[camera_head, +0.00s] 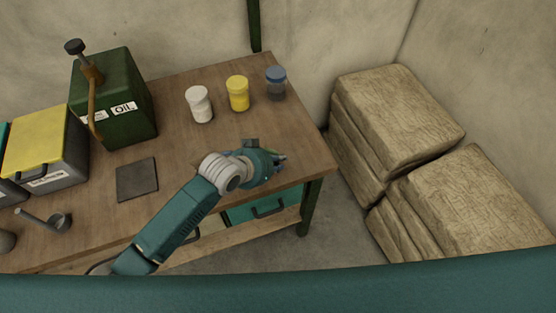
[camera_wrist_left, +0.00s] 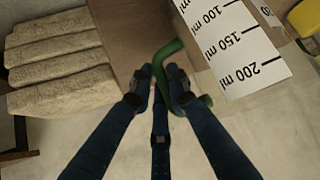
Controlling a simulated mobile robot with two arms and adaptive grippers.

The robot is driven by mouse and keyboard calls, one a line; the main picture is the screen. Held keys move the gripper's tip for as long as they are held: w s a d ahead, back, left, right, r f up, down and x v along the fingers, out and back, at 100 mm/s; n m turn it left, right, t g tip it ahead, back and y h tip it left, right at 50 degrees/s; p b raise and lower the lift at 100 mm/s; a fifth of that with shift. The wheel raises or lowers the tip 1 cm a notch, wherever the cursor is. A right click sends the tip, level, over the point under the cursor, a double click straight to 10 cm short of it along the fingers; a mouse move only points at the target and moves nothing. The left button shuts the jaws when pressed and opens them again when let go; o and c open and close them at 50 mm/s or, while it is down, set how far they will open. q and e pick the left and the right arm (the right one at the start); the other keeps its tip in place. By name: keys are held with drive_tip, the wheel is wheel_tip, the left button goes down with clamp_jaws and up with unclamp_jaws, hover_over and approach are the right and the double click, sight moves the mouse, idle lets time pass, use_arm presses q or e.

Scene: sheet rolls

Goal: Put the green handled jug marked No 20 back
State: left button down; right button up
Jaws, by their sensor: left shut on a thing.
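The green handled jug shows in the left wrist view by its green handle (camera_wrist_left: 166,58) and a white scale label (camera_wrist_left: 232,40) reading 100, 150 and 200 ml. Part of a mark reading 20 shows at the label's upper right. My left gripper (camera_wrist_left: 159,80) is shut on the handle, with a finger on each side of it. In the head view my left gripper (camera_head: 275,158) is over the right front part of the wooden table (camera_head: 185,145), and my arm hides the jug there. My right gripper is not in view.
A green oil can (camera_head: 125,125), a dark square plate (camera_head: 137,180) and a yellow-lidded box (camera_head: 45,145) are at left. Stacked sacks (camera_head: 395,115) stand right of the table.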

use_arm(q)
drive_tip(key=c, duration=1.6)
unclamp_jaws()
drive_tip(key=shift+f, duration=0.1)
drive_tip(key=shift+c, duration=0.2)
drive_tip(key=shift+r, duration=0.25)
drive_tip(key=v, duration=1.2)
drive_tip(key=shift+b, duration=0.4)
drive_tip(key=shift+f, duration=0.1)
